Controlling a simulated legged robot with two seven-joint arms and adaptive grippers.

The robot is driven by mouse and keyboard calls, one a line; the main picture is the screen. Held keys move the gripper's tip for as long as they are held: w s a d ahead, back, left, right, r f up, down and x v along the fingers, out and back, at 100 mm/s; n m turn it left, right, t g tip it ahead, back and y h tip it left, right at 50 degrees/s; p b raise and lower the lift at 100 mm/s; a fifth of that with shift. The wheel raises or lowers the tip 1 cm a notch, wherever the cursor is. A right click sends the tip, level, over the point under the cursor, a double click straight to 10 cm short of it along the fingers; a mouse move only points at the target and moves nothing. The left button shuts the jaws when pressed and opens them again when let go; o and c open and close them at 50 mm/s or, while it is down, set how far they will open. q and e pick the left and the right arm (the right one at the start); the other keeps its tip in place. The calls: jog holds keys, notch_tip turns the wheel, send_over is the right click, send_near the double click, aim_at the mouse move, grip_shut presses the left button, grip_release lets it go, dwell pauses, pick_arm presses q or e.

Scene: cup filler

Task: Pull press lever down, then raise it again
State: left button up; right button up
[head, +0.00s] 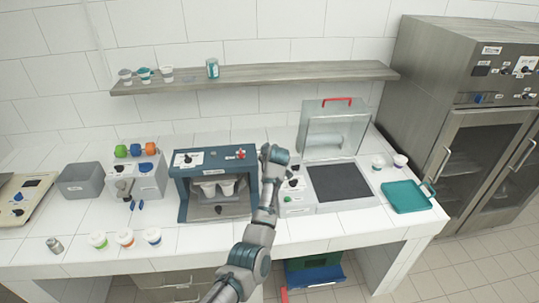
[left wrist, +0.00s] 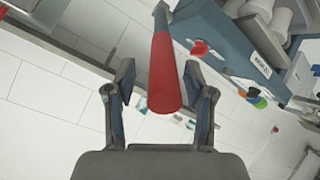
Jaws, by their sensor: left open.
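The press is a blue machine (head: 216,183) on the white counter, with white cups (head: 217,187) inside its opening. It also shows at the upper right in the left wrist view (left wrist: 228,40). The press lever has a red handle (left wrist: 165,75), seen close in the left wrist view. My left gripper (left wrist: 160,70) is open, with one finger on each side of the red handle in that picture. I cannot tell whether either finger touches it. In the head view my left gripper (head: 267,154) is at the machine's right side, and the lever is hidden there. My right gripper is not in view.
Right of the press stands a grey unit with a dark plate (head: 338,182) and a clear lid with a red handle (head: 337,101). A teal tray (head: 405,197) lies farther right. Several cups (head: 125,238) stand at the front left. A wooden shelf (head: 285,75) runs above.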

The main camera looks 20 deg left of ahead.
pick_arm(q)
jog(key=v, duration=0.9)
jog(key=shift+s+a, duration=0.2)
jog(key=shift+r, duration=0.1)
